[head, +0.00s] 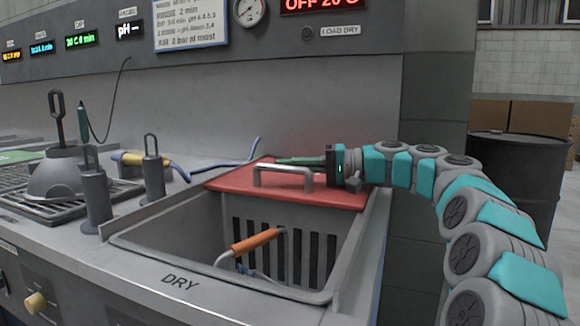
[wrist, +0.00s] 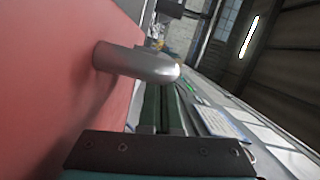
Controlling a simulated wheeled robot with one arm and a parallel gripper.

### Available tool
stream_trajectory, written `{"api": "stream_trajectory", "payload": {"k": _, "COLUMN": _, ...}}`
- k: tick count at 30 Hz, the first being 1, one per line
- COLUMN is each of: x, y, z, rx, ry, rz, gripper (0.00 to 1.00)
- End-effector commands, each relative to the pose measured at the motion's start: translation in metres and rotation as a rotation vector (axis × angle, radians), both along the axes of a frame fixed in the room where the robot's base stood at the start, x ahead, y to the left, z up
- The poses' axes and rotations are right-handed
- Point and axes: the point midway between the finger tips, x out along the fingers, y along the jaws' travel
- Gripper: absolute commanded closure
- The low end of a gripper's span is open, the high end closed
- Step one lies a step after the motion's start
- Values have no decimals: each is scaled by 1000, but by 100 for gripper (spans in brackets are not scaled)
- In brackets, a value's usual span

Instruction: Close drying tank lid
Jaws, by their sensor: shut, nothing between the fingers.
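The red drying tank lid (head: 230,181) lies over the back part of the tank marked DRY (head: 180,283); the front part of the tank is open. A grey bar handle (head: 284,170) stands on the lid. My gripper (head: 282,161) reaches in from the right, just behind the handle and a little above the lid, fingers shut and empty. In the wrist view, the lid (wrist: 60,70) fills the left side, the handle (wrist: 135,64) juts out beyond my shut fingers (wrist: 163,105). I cannot tell whether the fingers touch the handle.
An orange-handled tool (head: 255,241) stands inside the tank before a slotted wall. Grey upright holders (head: 153,172) and a black grate (head: 45,205) are to the left. A blue cable (head: 235,160) runs along the counter behind. A dark drum (head: 515,180) stands at right.

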Motion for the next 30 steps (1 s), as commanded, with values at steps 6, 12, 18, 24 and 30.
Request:
{"api": "stream_trajectory", "payload": {"k": 6, "x": -29, "y": 12, "z": -1, "rx": 2, "ry": -4, "rz": 4, "gripper": 100}}
{"api": "stream_trajectory", "payload": {"k": 12, "x": -66, "y": 27, "z": -1, "rx": 0, "ry": -4, "rz": 6, "gripper": 100}}
{"api": "stream_trajectory", "payload": {"k": 18, "x": -104, "y": 42, "z": 0, "rx": 1, "ry": -4, "rz": 7, "gripper": 100}}
{"api": "stream_trajectory", "payload": {"k": 24, "x": -146, "y": 59, "z": 0, "rx": 0, "ry": -5, "rz": 6, "gripper": 100}}
{"api": "stream_trajectory", "payload": {"k": 30, "x": -185, "y": 75, "z": 2, "rx": 1, "ry": -6, "rz": 6, "gripper": 100}}
